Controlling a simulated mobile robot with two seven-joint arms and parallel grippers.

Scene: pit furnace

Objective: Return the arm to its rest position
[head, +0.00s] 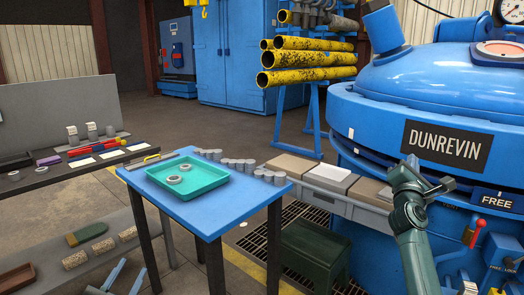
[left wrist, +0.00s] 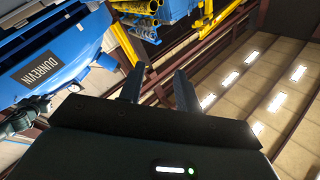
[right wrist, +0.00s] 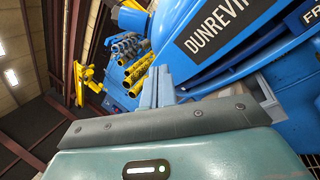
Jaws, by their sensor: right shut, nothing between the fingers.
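My right arm (head: 413,225), dark green, rises at the lower right of the head view in front of the blue furnace (head: 440,85). I cannot make out its fingers there. In the right wrist view my right gripper (right wrist: 157,74) has its two fingers together with nothing between them, and the furnace behind. My left gripper (head: 132,267) shows as two blue-grey fingers at the bottom left edge of the head view. In the left wrist view its fingers (left wrist: 155,78) are spread apart and empty, pointing toward the wall and ceiling.
A blue table (head: 207,217) with a teal tray (head: 208,191) holding two round pieces stands mid-left. Several grey cylinders line its back edge. A dark green box (head: 312,250) stands beside a floor grating. Yellow pipes (head: 308,59) lie on a rack behind. A shelf bench is at left.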

